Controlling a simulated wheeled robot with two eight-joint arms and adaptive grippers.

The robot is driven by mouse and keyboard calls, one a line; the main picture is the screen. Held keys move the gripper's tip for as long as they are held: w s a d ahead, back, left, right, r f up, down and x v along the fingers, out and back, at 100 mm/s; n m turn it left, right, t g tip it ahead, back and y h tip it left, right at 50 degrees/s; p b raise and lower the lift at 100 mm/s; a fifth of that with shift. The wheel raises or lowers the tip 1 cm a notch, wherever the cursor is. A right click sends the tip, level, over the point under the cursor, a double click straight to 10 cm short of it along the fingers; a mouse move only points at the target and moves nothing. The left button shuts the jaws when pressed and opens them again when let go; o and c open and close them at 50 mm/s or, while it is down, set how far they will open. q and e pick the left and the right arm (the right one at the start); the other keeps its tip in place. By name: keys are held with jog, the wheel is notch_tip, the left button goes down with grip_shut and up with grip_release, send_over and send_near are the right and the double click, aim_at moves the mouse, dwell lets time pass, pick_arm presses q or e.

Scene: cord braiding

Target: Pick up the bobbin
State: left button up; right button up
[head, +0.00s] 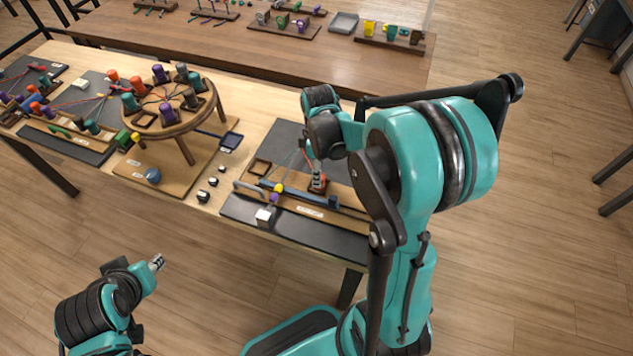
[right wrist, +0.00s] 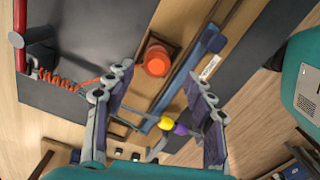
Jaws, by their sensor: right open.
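An orange bobbin (right wrist: 157,58) stands in a square wooden holder on the right-hand work board, seen from above in the right wrist view. My right gripper (right wrist: 160,82) is open above the board. Its fingers are spread to either side of the space just below the bobbin in the picture, and nothing is between them. In the head view the right gripper is over the board and the arm partly hides it. A yellow piece (right wrist: 166,123) and a purple piece (right wrist: 181,129) lie lower down, near the right finger. My left gripper (head: 157,263) is off the table at lower left.
A blue bar (right wrist: 185,80) runs along the board beside the bobbin. A red coiled cord (right wrist: 62,84) lies to the left. A round wooden braiding stand (head: 170,108) with several bobbins stands left of the board. A second table (head: 240,42) is behind.

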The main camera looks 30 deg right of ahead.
jog(key=f, duration=0.1)
jog(key=f+b, duration=0.1)
jog(key=f, duration=0.1)
jog(key=f+b, duration=0.1)
jog(key=f, duration=0.1)
jog(key=shift+w+d, duration=0.2)
jog(key=shift+d, duration=0.05)
jog(key=shift+r, duration=0.15)
jog(key=shift+c, duration=1)
grip_shut()
